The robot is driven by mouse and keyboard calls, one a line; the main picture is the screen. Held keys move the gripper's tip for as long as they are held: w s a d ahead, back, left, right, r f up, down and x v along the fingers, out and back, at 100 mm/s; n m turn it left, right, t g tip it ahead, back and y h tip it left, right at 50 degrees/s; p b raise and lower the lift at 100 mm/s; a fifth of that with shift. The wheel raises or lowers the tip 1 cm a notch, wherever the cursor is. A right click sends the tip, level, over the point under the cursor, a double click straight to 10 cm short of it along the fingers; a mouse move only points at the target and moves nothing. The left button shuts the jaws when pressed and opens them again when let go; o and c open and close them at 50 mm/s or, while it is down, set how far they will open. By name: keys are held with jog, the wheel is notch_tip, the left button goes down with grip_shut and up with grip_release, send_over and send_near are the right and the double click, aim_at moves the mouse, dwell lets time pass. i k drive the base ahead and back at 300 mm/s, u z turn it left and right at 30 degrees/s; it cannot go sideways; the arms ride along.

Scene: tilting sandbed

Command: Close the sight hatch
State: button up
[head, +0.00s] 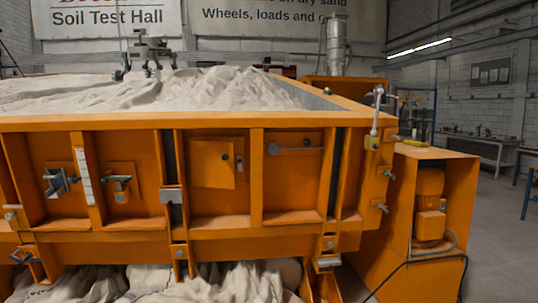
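An orange square panel (211,164), which looks like the sight hatch, is on the front wall of the orange sandbed (220,245). A small grey fitting (240,164) is just right of that edge. What lies behind the panel is hidden. My gripper is not in view.
A horizontal grey lever (295,149) is right of the panel. Grey handles (58,182) and (119,184) are to the left, with a white scale (83,176) between them. An orange motor cabinet (430,210) stands at right. Open floor (500,240) lies beyond it.

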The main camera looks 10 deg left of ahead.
aim_at(213, 163)
jog(key=u, duration=0.05)
jog(key=i, duration=1.75)
jog(key=u, duration=1.6)
jog(key=i, duration=0.85)
jog(key=z, duration=1.55)
